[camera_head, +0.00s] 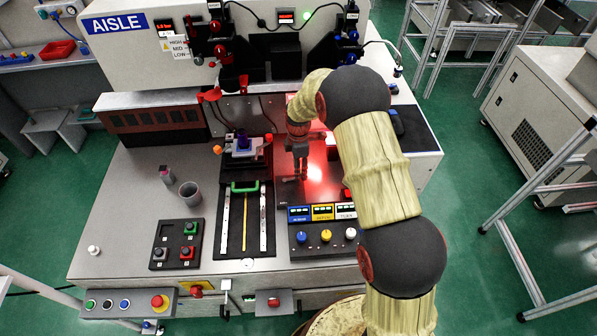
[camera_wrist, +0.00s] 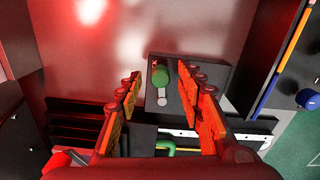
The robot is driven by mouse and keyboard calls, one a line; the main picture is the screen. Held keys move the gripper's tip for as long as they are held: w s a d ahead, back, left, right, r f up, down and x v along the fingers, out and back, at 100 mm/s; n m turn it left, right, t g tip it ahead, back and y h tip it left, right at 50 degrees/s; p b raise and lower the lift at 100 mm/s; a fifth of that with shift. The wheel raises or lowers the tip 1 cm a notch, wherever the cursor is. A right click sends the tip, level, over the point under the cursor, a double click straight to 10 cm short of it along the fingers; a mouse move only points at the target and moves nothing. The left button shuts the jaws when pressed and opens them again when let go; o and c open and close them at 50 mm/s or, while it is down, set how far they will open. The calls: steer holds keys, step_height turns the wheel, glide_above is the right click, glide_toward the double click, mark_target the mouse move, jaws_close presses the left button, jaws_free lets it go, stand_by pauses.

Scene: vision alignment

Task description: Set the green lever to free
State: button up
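In the wrist view, the green lever (camera_wrist: 160,76) has a green knob on a short pale shaft and stands on a dark block (camera_wrist: 207,82). A small mark shows on the block near the knob; I cannot read it. My gripper (camera_wrist: 164,80) is open, with one orange-padded finger to each side of the lever in the picture. The lever appears between and beyond the fingertips, with no visible contact. In the head view, my gripper (camera_head: 300,176) points down over the table, right of the slide; I cannot make out the lever there.
A green handle (camera_head: 245,187) sits on the slide plate (camera_head: 231,225), left of my gripper; it also shows low in the wrist view (camera_wrist: 178,145). A knob panel (camera_head: 325,237) is in front. A grey cup (camera_head: 190,194) and button box (camera_head: 176,243) stand left.

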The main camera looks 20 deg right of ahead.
steer(key=shift+f, duration=0.3)
steer(key=shift+c, duration=0.9)
steer(key=c, duration=0.8)
jaws_close()
